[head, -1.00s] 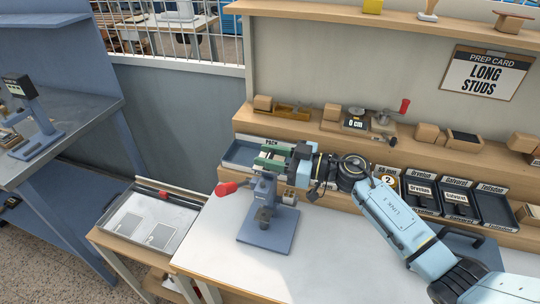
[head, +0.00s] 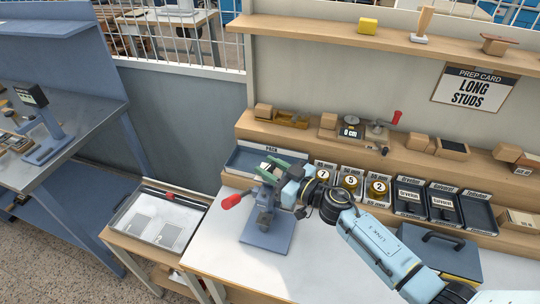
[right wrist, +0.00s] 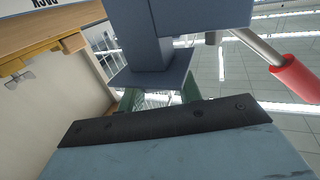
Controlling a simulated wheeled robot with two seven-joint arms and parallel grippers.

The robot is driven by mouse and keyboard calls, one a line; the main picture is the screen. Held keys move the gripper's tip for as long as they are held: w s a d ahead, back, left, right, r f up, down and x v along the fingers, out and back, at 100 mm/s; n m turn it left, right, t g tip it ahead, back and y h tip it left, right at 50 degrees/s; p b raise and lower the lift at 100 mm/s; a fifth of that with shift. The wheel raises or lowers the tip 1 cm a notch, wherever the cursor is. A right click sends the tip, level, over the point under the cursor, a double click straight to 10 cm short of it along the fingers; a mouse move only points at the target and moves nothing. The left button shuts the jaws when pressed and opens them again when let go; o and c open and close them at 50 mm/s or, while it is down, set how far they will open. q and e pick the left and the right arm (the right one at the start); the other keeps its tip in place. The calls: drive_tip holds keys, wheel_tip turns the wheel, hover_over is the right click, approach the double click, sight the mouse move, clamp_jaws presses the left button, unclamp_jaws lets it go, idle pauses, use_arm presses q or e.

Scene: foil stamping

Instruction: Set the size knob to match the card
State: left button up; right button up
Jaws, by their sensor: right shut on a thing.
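The prep card (head: 474,88) hangs on the back wall and reads LONG STUDS. The blue-grey hand press (head: 266,232) stands upright on the white bench, its red-tipped lever (head: 231,201) pointing left. My right gripper (head: 277,168), with green fingers, is at the press head and shut on a part there. That part, apparently the size knob, is hidden by the fingers and the press. In the right wrist view the press (right wrist: 195,18) fills the upper middle, with green fingers partly showing behind it. My left gripper is not in view.
A blue tray (head: 240,164) lies behind the press. Several numbered pots (head: 350,181) and dark labelled bins (head: 442,207) line the bench's back edge. A display reading 0 cm (head: 351,132) sits on the shelf above.

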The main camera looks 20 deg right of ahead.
drive_tip(key=m+t+h+p, duration=0.1)
drive_tip(key=m+h, duration=0.1)
drive_tip(key=shift+a+r+h, duration=0.1)
drive_tip(key=shift+h, duration=0.2)
drive_tip(key=m+h, duration=0.1)
drive_tip(key=t+h, duration=0.1)
drive_tip(key=shift+f+m+h, duration=0.2)
drive_tip(key=shift+m+h, duration=0.1)
drive_tip(key=shift+m, duration=0.1)
drive_tip(key=m+t+h+b, duration=0.1)
drive_tip(key=m+h+b, duration=0.1)
drive_tip(key=h+b, duration=0.1)
drive_tip(key=shift+f, duration=0.1)
drive_tip(key=m+h+b, duration=0.1)
drive_tip(key=h+b, duration=0.1)
drive_tip(key=shift+m+h+b, duration=0.3)
drive_tip(key=shift+m+h, duration=0.1)
use_arm(q)
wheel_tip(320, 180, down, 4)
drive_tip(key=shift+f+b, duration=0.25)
drive_tip(key=shift+b, duration=0.1)
use_arm(e)
drive_tip(key=shift+h, duration=0.5)
drive_tip(key=shift+r, duration=0.2)
drive_tip(key=o, duration=1)
